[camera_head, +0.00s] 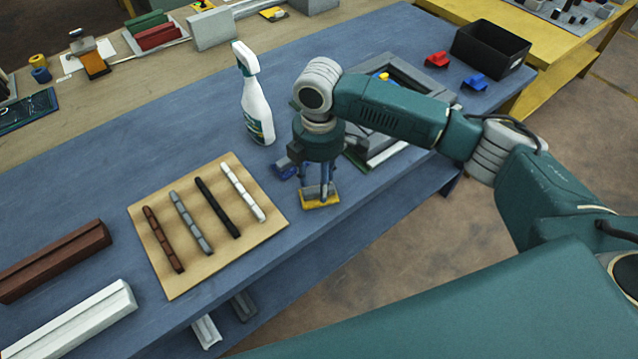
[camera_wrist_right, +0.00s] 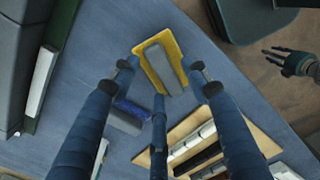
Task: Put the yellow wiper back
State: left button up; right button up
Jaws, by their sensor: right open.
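The yellow wiper (camera_head: 322,204), a yellow pad with a grey block on top, lies on the blue table near its front edge. My right gripper (camera_head: 317,188) points down just above it, with its fingers spread. In the right wrist view the wiper (camera_wrist_right: 172,43) lies just beyond the open fingertips, its grey block between the two outer fingers. I cannot tell whether any finger touches it. My left gripper (camera_wrist_right: 284,60) is small at the right of the right wrist view, its fingers apart and empty; the head view does not show it.
A blue item (camera_head: 286,168) lies just left of the wiper. A board with several coloured bars (camera_head: 154,276) is further left. A spray bottle (camera_head: 257,108) stands behind. A grey frame (camera_head: 408,72) is partly hidden by my arm. A black bin (camera_head: 490,50) stands back right.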

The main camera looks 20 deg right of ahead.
aim_at(319, 186)
notch_tip(319, 186, up, 10)
jog(key=b, duration=0.1)
jog(key=shift+r+b, duration=0.25)
jog(key=shift+b, duration=0.05)
jog(key=shift+f, duration=0.1)
